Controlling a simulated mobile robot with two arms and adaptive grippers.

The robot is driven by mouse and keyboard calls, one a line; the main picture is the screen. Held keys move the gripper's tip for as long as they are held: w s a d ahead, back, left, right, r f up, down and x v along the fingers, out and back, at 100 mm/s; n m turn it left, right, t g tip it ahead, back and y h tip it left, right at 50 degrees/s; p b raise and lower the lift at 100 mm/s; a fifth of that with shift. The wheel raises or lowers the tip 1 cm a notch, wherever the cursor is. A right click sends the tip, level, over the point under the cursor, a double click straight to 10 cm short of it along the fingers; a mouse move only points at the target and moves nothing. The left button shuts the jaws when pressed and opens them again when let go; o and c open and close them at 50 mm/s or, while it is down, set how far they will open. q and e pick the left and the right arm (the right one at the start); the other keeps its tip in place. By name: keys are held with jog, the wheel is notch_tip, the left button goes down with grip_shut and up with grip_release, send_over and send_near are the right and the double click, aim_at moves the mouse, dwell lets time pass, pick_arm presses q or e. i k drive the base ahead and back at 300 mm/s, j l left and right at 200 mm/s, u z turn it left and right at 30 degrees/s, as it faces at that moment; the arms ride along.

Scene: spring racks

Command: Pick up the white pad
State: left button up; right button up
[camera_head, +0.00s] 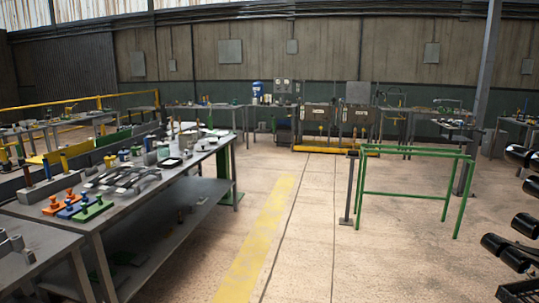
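A long grey workbench (112,222) runs along the left, with many small items on top. Toward its far half lies a small, flat, pale piece (170,162) with a darker edge, among other small parts. Neither of my grippers is in view, and nothing is seen touching these pieces.
Orange, blue and green clamp-like parts (77,205) and grey metal parts (125,178) crowd the bench's near half. A green frame (415,197) stands on the right. Black cylinders (524,224) jut in at the right edge. The floor with a yellow stripe (256,240) is clear.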

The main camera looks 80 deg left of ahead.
aim_at(187, 156)
jog(key=u, duration=4.25)
